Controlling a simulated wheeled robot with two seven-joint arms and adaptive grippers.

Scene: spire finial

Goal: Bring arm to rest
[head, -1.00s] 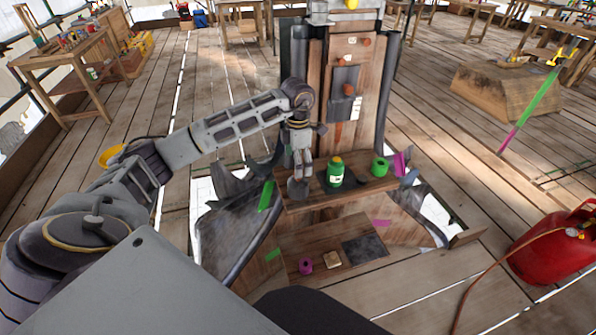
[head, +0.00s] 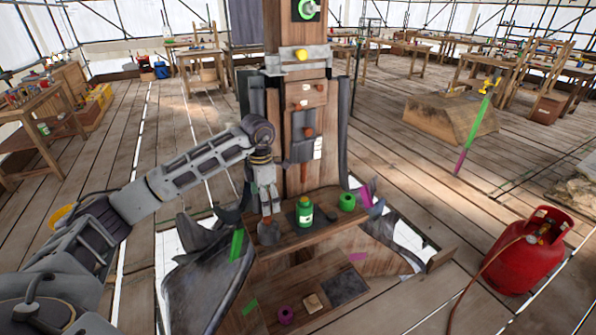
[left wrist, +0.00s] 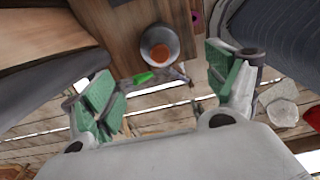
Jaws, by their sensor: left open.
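My left arm reaches in from the left, and its left gripper (head: 265,200) points down beside the wooden spire post (head: 307,125). In the left wrist view the gripper (left wrist: 165,92) is open, with its green-padded fingers spread and nothing between them. A small grey cup (left wrist: 158,46) with an orange-brown inside stands on the wooden ledge beyond the fingers. In the head view the grey cup (head: 268,234) is just below the gripper; whether they touch is unclear there. My right gripper is not in view.
A green bottle (head: 304,213) and a green ring-shaped object (head: 347,201) stand on the ledge (head: 325,228) right of the cup. A red gas cylinder (head: 524,252) stands at the right. A workbench (head: 35,112) is at the left. Open plank floor lies between.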

